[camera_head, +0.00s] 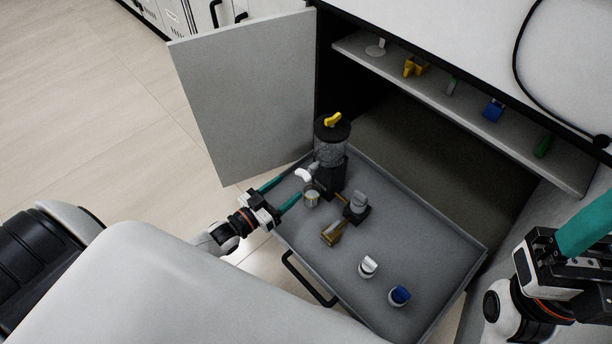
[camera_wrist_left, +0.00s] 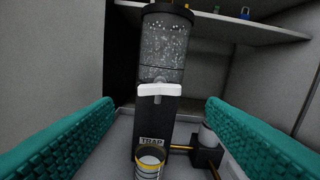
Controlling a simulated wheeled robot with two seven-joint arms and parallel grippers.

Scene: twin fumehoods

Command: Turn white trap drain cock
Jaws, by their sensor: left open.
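The white trap drain cock (camera_head: 303,175) is on the front of the trap (camera_head: 331,152), a clear cylinder of grey granules with a black lid and a yellow knob. In the left wrist view the cock's white handle (camera_wrist_left: 159,89) lies level across the picture, in front of the trap (camera_wrist_left: 163,48) and above its "TRAP" label. My left gripper (camera_head: 292,188) is open, its teal fingers pointing at the cock. In the wrist view the handle shows between the fingers, apart from both. My right gripper (camera_head: 578,240) is at the right edge, its fingertips not clearly shown.
A small cup (camera_head: 311,198) stands below the cock. The pulled-out drawer tray (camera_head: 420,240) also holds a brass fitting (camera_head: 333,232), a grey-knobbed valve (camera_head: 357,204), a white knob (camera_head: 368,266) and a blue knob (camera_head: 399,296). An open cabinet door (camera_head: 245,95) stands at the left.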

